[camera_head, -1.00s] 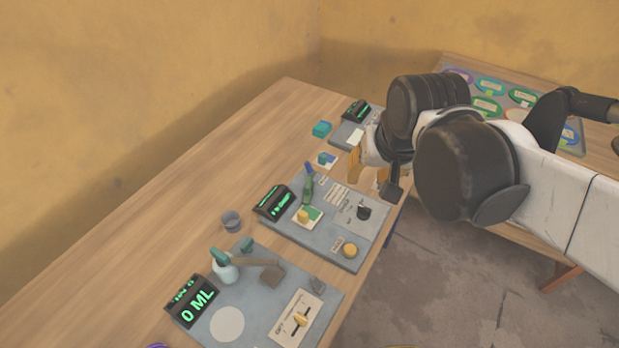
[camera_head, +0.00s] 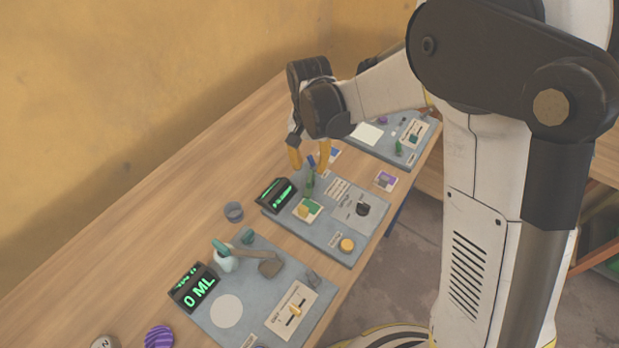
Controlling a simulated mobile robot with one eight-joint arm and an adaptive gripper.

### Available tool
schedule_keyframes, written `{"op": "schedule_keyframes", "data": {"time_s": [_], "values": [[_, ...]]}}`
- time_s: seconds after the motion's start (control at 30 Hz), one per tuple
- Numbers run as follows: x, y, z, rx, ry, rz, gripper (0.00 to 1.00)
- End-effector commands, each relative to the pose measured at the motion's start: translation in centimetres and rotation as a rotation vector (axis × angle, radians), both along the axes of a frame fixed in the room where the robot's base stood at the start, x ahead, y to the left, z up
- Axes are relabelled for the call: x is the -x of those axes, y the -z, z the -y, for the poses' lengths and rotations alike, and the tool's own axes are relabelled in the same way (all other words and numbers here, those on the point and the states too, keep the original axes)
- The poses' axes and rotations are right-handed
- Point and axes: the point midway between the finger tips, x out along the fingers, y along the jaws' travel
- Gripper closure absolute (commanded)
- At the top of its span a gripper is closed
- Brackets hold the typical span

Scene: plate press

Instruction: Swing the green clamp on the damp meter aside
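The damp meter (camera_head: 333,228) seems to be the middle grey panel, with a tilted black display (camera_head: 276,195) showing green characters. The green clamp (camera_head: 309,184) stands at its back edge, with a blue tip (camera_head: 311,161). A small card with a yellow and green piece (camera_head: 306,210) lies just in front of the clamp. My gripper (camera_head: 309,160) is open, its two orange fingers apart and pointing down at the clamp's top. The blue tip shows between the fingers; I cannot tell whether they touch it.
The nearer panel (camera_head: 250,263) holds a white bottle (camera_head: 226,260) and a "0 ML" display (camera_head: 194,288). A farther panel (camera_head: 382,150) lies behind. Bare wood (camera_head: 150,225) is free on the left.

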Motion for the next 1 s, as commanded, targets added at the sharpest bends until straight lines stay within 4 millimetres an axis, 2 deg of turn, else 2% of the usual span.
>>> {"op": "schedule_keyframes", "data": {"time_s": [0.03,0.1,0.3,0.47,0.73,0.83,0.87,1.0], "values": [[0.0,1.4,0.0,0.000,0.000,0.000,0.66],[0.0,2.8,0.0,0.000,0.000,0.001,0.66],[0.0,5.7,0.0,-0.001,0.000,0.001,0.66],[0.0,6.5,0.0,-0.001,0.000,0.001,0.66],[0.0,6.5,0.0,-0.001,0.000,0.001,0.67],[0.0,6.5,0.0,-0.001,-0.001,0.001,0.97],[0.0,6.5,0.0,-0.001,0.000,0.001,1.00],[0.0,6.5,0.0,-0.001,-0.001,0.001,1.00]]}}
